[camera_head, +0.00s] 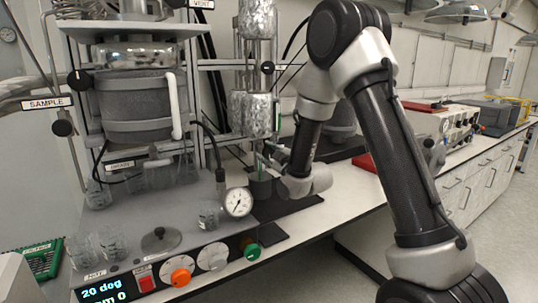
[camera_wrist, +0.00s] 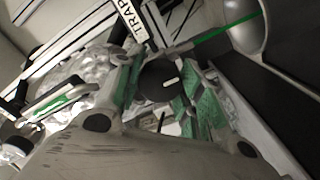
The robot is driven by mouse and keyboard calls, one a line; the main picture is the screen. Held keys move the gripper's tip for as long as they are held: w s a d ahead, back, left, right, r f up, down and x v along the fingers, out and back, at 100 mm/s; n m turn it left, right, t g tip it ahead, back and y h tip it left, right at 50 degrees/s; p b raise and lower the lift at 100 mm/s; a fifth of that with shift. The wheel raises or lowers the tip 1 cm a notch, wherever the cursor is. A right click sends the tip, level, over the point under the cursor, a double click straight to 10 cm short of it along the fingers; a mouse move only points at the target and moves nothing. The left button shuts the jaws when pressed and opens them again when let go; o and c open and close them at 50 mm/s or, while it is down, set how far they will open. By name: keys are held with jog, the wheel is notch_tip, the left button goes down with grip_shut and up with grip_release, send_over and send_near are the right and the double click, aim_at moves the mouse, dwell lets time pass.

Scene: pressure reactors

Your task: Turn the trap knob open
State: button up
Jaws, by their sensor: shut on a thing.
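The trap knob (camera_wrist: 158,82) is round and black, with a short white mark on its face, in the middle of the wrist view. The white label reading TRAP (camera_wrist: 132,20) is just above it. My gripper (camera_wrist: 168,90) has its green-padded fingers on either side of the knob and is shut on it. The white mark lies nearly level in the picture, tilted slightly. In the head view my gripper (camera_head: 273,156) is at the right side of the reactor stand, below the foil-wrapped column (camera_head: 253,113). I cannot make out the trap knob there.
A pressure gauge (camera_head: 239,202) and a dark grey container (camera_head: 260,185) stand close below my gripper. The reactor vessel (camera_head: 137,100) and its frame are to the left. Knobs and a display (camera_head: 103,291) line the front panel.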

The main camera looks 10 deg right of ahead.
jog(key=shift+f, duration=0.1)
jog(key=o, duration=0.8)
jog(key=shift+c, duration=0.2)
jog(key=v, duration=0.7)
jog(key=shift+s, duration=0.25)
jog(key=shift+d, duration=0.1)
